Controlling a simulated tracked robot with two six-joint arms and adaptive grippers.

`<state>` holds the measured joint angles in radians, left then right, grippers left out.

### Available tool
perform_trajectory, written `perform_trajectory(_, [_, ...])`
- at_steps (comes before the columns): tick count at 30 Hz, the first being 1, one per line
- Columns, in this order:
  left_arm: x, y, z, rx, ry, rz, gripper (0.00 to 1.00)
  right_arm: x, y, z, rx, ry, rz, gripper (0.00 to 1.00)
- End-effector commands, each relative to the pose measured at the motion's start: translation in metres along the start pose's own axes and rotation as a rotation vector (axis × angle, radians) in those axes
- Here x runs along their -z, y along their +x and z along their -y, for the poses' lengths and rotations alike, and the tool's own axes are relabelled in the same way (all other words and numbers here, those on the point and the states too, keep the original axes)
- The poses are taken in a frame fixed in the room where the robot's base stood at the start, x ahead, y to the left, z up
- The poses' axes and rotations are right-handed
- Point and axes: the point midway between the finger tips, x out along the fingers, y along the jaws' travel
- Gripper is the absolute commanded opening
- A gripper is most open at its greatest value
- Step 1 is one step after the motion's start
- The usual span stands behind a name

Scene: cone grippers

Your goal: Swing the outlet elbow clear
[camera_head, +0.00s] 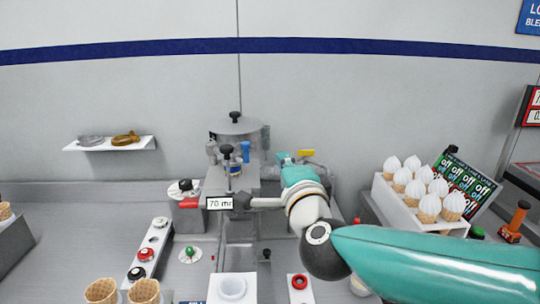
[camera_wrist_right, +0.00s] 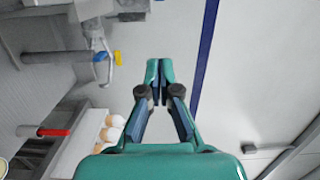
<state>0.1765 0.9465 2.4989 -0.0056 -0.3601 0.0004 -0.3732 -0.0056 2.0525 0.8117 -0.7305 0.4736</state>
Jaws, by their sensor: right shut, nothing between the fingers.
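The steel machine (camera_head: 235,165) stands in the middle of the head view, against the wall. A grey pipe (camera_head: 265,202) runs sideways at its front, beside the "70 mm" label; I cannot tell if it is the outlet elbow. A yellow handle (camera_head: 306,153) shows behind my right gripper (camera_head: 283,158). In the right wrist view a grey bent pipe part (camera_wrist_right: 97,35) has a yellow end (camera_wrist_right: 100,57) at upper left. My right gripper (camera_wrist_right: 155,65) is shut and empty, its fingertips apart from the pipe part. The left gripper is out of view.
A white rack of filled cones (camera_head: 405,205) stands right of my arm, with a dark "off" board behind it. A wall shelf (camera_head: 105,144) holds clamp rings at left. A button panel (camera_head: 148,250) and empty cones (camera_head: 103,290) are at front left.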

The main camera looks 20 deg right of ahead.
Motion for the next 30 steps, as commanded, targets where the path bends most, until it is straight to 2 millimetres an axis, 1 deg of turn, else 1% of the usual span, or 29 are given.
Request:
perform_trajectory(5, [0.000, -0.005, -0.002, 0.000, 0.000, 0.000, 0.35, 0.000, 0.023, 0.000, -0.004, -0.002, -0.001, 0.00])
perform_trajectory(16, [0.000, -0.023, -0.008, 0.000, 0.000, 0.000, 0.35, 0.001, 0.097, 0.001, -0.002, -0.002, -0.002, 0.00])
perform_trajectory(18, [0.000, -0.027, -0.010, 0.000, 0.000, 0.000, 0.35, -0.014, 0.091, 0.003, -0.002, -0.001, 0.006, 0.00])
perform_trajectory(22, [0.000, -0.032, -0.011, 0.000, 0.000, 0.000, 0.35, -0.029, 0.085, 0.002, -0.001, 0.000, 0.004, 0.00])
perform_trajectory(26, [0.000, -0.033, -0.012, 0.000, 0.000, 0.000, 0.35, -0.036, 0.082, 0.000, -0.001, -0.001, 0.002, 0.00])
perform_trajectory(30, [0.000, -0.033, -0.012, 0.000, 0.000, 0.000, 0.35, -0.038, 0.081, 0.000, -0.001, 0.000, 0.001, 0.00])
